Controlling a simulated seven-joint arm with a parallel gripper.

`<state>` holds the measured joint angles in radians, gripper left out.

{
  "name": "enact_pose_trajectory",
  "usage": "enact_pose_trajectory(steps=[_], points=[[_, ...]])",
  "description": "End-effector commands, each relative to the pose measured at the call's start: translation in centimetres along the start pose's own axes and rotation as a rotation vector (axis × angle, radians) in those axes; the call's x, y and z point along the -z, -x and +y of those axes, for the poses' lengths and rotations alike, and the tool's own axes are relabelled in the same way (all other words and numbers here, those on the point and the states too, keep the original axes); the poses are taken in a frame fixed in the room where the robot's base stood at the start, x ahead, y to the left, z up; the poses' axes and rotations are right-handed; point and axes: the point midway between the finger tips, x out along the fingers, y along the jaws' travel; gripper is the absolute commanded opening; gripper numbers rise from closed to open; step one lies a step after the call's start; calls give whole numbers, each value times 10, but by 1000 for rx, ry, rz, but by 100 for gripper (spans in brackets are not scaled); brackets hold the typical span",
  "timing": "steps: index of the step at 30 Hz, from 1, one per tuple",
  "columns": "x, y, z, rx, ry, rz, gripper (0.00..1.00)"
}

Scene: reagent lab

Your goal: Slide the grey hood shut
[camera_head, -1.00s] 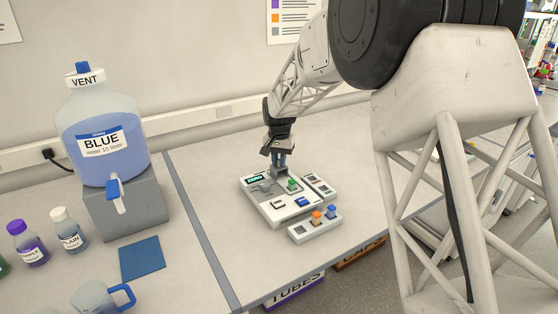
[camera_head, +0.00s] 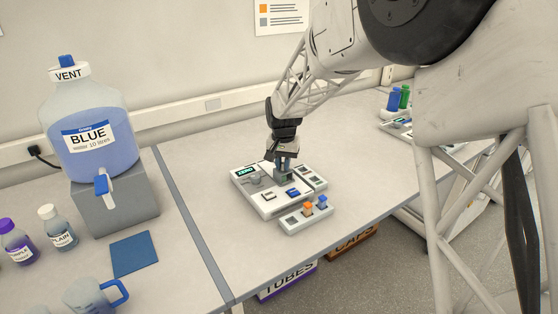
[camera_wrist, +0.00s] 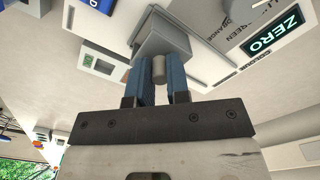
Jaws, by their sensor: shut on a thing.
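The grey hood (camera_wrist: 165,36) shows in the wrist view as a small grey box on the white panel, with a short round knob (camera_wrist: 158,70) facing me. My gripper (camera_wrist: 158,82) has its two blue fingers closed on that knob. In the head view my gripper (camera_head: 284,163) reaches down to the back middle of the white panel (camera_head: 262,207). The hood (camera_head: 284,175) shows there just under the fingers, partly hidden by them. What lies under the hood is hidden.
In front is a small white holder (camera_head: 300,224) with an orange (camera_head: 308,209) and a blue piece (camera_head: 322,202).

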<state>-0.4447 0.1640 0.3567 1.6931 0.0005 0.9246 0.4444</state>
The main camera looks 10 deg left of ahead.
Motion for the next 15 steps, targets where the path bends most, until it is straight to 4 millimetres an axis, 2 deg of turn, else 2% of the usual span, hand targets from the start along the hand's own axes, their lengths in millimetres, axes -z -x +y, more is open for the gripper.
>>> enact_pose_trajectory(steps=[9,10,14,15], points=[[-3,-1,4,-4,-1,-6,0],[-3,-1,4,-4,-1,-6,21],[-2,-1,4,-3,-1,-5,41],[-2,-1,3,-3,-1,-5,42]])
